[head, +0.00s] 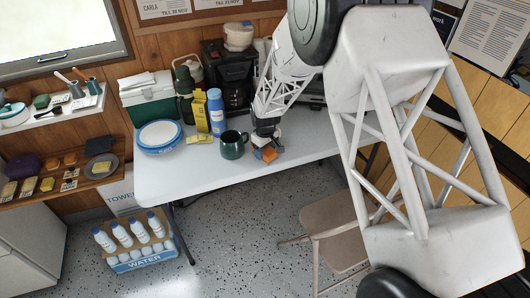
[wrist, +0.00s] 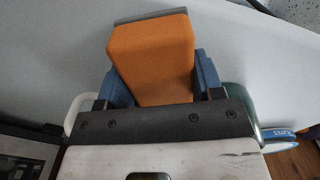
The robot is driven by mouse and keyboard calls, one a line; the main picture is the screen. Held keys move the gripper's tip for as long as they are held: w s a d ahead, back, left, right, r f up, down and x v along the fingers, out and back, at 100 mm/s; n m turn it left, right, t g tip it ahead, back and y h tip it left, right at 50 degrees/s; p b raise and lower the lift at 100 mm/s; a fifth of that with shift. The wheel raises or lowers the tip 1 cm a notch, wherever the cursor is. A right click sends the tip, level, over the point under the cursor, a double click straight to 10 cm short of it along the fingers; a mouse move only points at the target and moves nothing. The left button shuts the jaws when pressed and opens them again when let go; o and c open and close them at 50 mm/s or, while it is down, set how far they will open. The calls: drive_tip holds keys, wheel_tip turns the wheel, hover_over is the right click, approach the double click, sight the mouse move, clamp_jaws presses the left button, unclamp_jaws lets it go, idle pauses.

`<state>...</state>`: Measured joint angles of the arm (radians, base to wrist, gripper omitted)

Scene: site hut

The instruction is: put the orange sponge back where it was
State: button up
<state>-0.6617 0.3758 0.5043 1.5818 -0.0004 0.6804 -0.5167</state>
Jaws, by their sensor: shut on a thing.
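The orange sponge (head: 269,155) is in my gripper (head: 264,143), low over the right part of the white table in the head view. In the wrist view the sponge (wrist: 152,62) sits between the two blue fingers of the gripper (wrist: 160,82), with a thin grey layer along its far edge. I cannot tell whether the sponge touches the table. A wooden shelf (head: 65,191) on the left wall holds yellow and orange block-like items, small labels and a dark plate.
The white table (head: 190,183) bears a dark green mug (head: 233,145) just left of my gripper, a blue bottle (head: 216,110), a yellow carton (head: 201,110), a yellow packet (head: 198,139) and plates (head: 160,134). A folding chair (head: 335,225) stands in front. The table's front left is clear.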

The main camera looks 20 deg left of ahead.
drive_tip(key=shift+f, duration=0.45)
drive_tip(key=shift+f, duration=0.15)
drive_tip(key=o, duration=1)
drive_tip(key=shift+c, duration=0.2)
wheel_tip(320, 180, up, 12)
idle(0.5)
idle(0.3)
